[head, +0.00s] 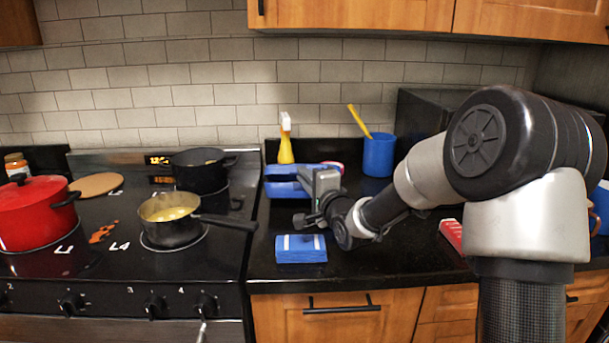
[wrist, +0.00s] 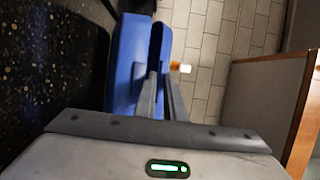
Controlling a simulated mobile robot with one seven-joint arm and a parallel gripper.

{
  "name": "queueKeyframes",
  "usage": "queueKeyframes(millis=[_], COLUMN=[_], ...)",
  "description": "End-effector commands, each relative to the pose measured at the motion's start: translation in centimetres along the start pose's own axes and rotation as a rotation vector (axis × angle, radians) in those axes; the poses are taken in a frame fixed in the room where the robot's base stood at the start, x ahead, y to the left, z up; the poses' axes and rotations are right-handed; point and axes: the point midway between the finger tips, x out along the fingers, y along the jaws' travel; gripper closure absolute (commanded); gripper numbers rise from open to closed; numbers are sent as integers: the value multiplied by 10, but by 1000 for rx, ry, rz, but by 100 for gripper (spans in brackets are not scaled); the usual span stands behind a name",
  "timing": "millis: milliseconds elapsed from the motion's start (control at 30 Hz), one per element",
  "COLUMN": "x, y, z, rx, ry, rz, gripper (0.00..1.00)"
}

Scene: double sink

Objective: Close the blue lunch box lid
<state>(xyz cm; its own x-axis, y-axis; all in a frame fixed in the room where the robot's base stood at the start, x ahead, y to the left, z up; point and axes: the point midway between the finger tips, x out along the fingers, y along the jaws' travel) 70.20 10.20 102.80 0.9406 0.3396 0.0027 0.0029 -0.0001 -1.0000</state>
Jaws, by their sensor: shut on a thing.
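The blue lunch box (head: 280,189) is at the back of the black counter, with its blue lid (head: 293,170) raised above the lower part and a dark gap between them. My gripper (head: 318,187) is at the box's right end in the head view, partly covering it. In the wrist view, the box (wrist: 126,55) is ahead and the lid (wrist: 165,40) stands apart from it. My gripper's fingers (wrist: 160,78) are close together at the lid's near edge, shut on it. The exact contact is partly hidden.
A blue item with white stripes (head: 301,249) lies at the counter's front. A yellow bottle (head: 285,150) stands behind the box, and a blue cup (head: 379,155) with a yellow utensil stands right. A saucepan (head: 170,232) on the stove points its handle toward the counter.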

Motion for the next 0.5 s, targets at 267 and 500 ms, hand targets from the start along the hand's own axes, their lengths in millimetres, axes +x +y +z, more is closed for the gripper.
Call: queueKeyframes(millis=[267,500], x=[-1,-1], y=[4,4], z=[-2,-2], rx=[1,1], ry=[3,3], rz=[4,3], gripper=[100,89])
